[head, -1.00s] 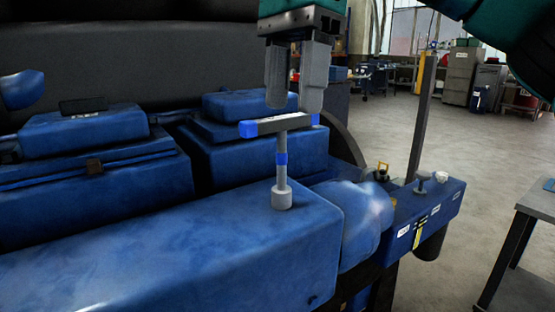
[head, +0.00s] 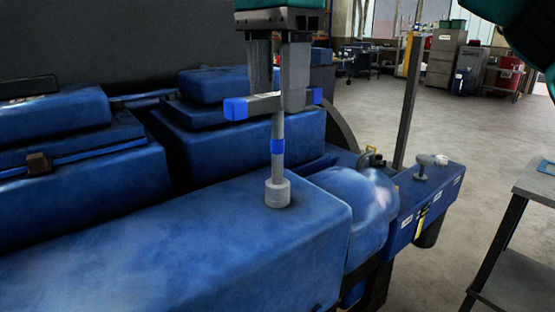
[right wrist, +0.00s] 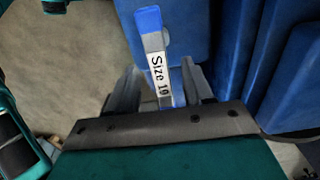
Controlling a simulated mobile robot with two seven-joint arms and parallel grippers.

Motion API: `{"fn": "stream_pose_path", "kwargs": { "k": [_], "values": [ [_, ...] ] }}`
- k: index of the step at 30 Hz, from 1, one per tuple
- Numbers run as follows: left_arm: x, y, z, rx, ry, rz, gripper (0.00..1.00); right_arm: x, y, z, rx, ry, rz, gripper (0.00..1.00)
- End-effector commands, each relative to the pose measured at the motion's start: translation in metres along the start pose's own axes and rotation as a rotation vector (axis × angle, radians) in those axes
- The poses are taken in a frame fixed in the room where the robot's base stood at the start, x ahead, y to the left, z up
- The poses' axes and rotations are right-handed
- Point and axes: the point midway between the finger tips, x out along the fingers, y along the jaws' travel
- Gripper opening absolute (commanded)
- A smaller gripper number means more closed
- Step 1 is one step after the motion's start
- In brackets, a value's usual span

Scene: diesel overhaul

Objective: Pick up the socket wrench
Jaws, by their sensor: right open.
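The socket wrench (head: 278,128) stands upright on the flat top of a blue engine block, its grey socket end down and its T-handle on top. The handle is grey with blue ends. In the right wrist view the wrench's handle (right wrist: 157,62) carries a "Size 19" label, its last digit partly unclear. My right gripper (head: 280,100) points down at the handle, open, with one finger on each side of the bar. In the right wrist view the bar runs between the fingers (right wrist: 160,72); contact cannot be told. My left gripper is not in view.
The blue engine block (head: 150,240) fills the lower left, with raised blue covers (head: 240,130) behind the wrench. A grey post (head: 408,105) and a blue ledge (head: 430,195) stand to the right. A grey table (head: 535,185) is at the right edge, with open floor between.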

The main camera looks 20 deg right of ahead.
Motion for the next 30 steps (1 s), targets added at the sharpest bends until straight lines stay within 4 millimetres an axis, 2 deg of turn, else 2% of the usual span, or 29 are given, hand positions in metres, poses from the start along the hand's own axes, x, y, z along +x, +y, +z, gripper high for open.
{"fn": "stream_pose_path", "kwargs": {
  "k": [9,18,30],
  "values": [
    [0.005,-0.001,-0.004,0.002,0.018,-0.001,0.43,0.044,0.001,-0.002,0.001,0.000,0.001,0.51],
    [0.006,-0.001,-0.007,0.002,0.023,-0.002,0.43,0.049,0.001,-0.002,0.002,-0.002,0.000,0.51],
    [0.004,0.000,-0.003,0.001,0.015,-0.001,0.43,0.049,0.001,-0.002,0.001,-0.001,0.000,0.13]
  ]
}}
